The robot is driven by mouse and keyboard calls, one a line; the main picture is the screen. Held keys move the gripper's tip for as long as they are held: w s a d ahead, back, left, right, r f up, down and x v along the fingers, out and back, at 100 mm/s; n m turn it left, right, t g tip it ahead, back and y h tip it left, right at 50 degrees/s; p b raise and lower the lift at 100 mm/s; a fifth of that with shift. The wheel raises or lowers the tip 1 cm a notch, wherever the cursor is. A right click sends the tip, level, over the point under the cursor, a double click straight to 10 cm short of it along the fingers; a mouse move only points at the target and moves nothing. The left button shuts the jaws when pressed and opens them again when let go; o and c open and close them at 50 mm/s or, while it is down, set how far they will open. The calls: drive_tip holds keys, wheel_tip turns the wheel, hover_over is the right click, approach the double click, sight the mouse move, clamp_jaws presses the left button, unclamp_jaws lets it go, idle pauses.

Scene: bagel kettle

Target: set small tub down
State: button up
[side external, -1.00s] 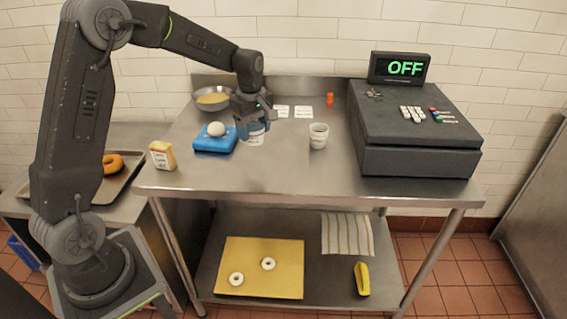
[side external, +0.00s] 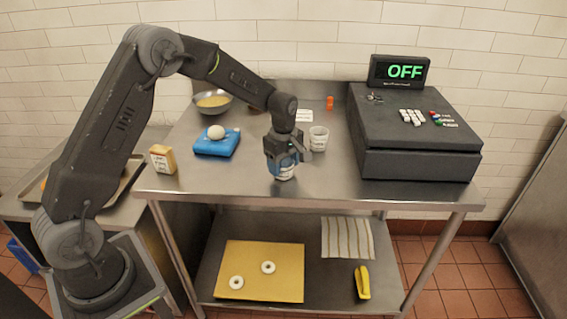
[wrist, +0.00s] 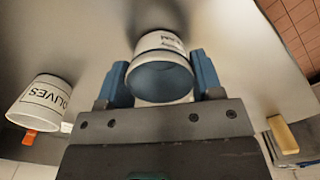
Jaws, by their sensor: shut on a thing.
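The small tub (side external: 285,174) is white with dark lettering, held low over the front middle of the steel table (side external: 240,180). In the wrist view the tub (wrist: 160,78) shows a blue-grey inside and part of a label. My gripper (side external: 284,160) is shut on it, with a blue finger on each side; the gripper also shows in the wrist view (wrist: 162,82). I cannot tell whether the tub's base touches the table.
A white tub marked OLIVES (wrist: 42,102) stands behind and right of my gripper; it also shows in the side view (side external: 318,138). A blue scale (side external: 216,143) bearing a white ball (side external: 216,132) and a tan box (side external: 163,158) are left. The dark register (side external: 415,140) is right.

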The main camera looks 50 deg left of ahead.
drive_tip(key=shift+f, duration=0.1)
drive_tip(key=o, duration=0.9)
wheel_tip(320, 180, up, 12)
drive_tip(key=s+d+r+m+t, duration=0.3)
drive_tip(key=s+d+r+m, duration=0.2)
drive_tip(key=s+r+m, duration=0.45)
drive_tip(key=s+d+f+m+t, duration=0.1)
drive_tip(key=s+m, duration=0.7)
drive_tip(key=s, duration=1.1)
drive_tip(key=shift+s+d+f+t, duration=0.2)
drive_tip(key=shift+d+t, duration=0.6)
drive_tip(key=shift+d, duration=0.2)
drive_tip(key=shift+m, duration=0.25)
